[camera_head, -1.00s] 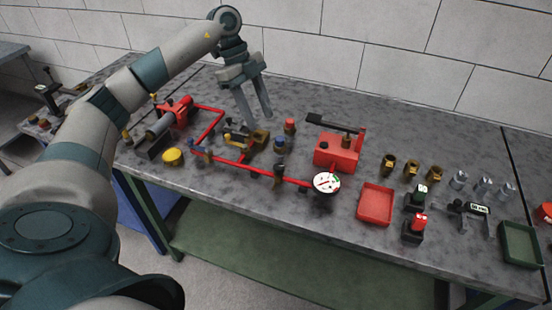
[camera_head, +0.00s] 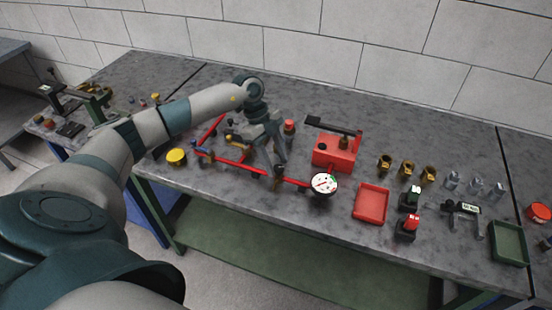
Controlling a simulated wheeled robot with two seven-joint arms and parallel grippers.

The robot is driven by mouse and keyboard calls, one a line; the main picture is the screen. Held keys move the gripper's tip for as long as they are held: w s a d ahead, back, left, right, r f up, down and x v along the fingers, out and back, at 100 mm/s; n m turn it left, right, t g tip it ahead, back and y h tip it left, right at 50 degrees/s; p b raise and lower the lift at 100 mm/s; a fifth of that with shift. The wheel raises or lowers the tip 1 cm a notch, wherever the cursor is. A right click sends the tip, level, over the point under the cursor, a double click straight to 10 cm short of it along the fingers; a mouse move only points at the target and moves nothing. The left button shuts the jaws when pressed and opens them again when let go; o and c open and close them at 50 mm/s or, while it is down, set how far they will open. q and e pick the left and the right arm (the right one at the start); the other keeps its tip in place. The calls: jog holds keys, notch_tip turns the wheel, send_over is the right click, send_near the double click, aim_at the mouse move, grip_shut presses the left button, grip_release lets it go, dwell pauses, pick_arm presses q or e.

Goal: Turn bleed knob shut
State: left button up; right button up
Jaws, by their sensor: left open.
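The pumpset's red pipework (camera_head: 235,163) lies on the grey bench, with several small fittings along it. A round white gauge (camera_head: 324,184) sits at its right end. My left gripper (camera_head: 279,163) is open and points down over the right part of the pipework, left of the gauge. Its fingers are close to a small dark fitting (camera_head: 277,181) on the pipe; I cannot tell whether they touch it. The bleed knob cannot be told apart for sure at this size; the gripper and wrist hide several fittings. My right gripper is out of view.
A red box with a black lever (camera_head: 333,152) stands right of the gripper. A red-topped fitting (camera_head: 289,127) is close behind it. A red tray (camera_head: 370,204), brass fittings (camera_head: 406,168) and a green tray (camera_head: 508,243) are farther right.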

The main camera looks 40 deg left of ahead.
pick_arm(q)
jog(key=shift+f, duration=0.15)
jog(key=c, duration=1.1)
jog(key=shift+o, duration=0.2)
jog(key=shift+d, duration=0.1)
